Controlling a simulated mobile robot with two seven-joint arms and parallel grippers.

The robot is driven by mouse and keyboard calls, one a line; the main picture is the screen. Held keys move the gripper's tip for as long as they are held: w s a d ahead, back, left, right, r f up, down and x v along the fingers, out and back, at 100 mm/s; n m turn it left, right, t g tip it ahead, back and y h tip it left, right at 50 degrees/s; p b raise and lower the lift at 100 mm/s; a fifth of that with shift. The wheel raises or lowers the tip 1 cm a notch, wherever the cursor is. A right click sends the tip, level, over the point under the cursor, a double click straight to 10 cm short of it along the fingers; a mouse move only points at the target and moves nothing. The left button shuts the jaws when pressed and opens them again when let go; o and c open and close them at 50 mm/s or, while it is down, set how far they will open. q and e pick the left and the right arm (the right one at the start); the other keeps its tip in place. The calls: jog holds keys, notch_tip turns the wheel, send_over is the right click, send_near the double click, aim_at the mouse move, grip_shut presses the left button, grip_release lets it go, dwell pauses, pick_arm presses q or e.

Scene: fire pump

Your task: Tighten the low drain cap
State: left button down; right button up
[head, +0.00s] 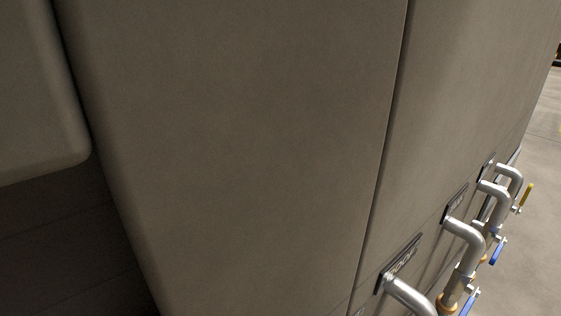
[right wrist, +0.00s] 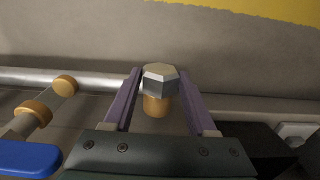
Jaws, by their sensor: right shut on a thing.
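The drain cap (right wrist: 160,78), a silver hexagonal cap on a short brass fitting (right wrist: 156,105), shows in the middle of the right wrist view. My right gripper (right wrist: 160,82) has its two purple fingers on either side of the cap and is shut on it. The cap sits over the brass fitting; I cannot tell how far it is threaded on. The cap is not visible in the head view, and neither gripper shows there. My left gripper is out of view.
In the head view several silver pipes (head: 464,240) with blue and yellow valve handles stick out from a brown panel (head: 240,140) at lower right. The right wrist view shows a blue handle (right wrist: 28,158) and a horizontal pipe (right wrist: 60,78) left of the gripper.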

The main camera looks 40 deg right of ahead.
jog(key=shift+d+y, duration=0.2)
jog(key=shift+y, duration=0.2)
jog(key=shift+a, duration=0.1)
jog(key=o, duration=1.4)
jog(key=r+p, duration=0.3)
jog(key=d+r+p, duration=0.1)
jog(key=r+p, duration=0.5)
jog(key=shift+d+r, duration=0.15)
jog(key=shift+r, duration=0.25)
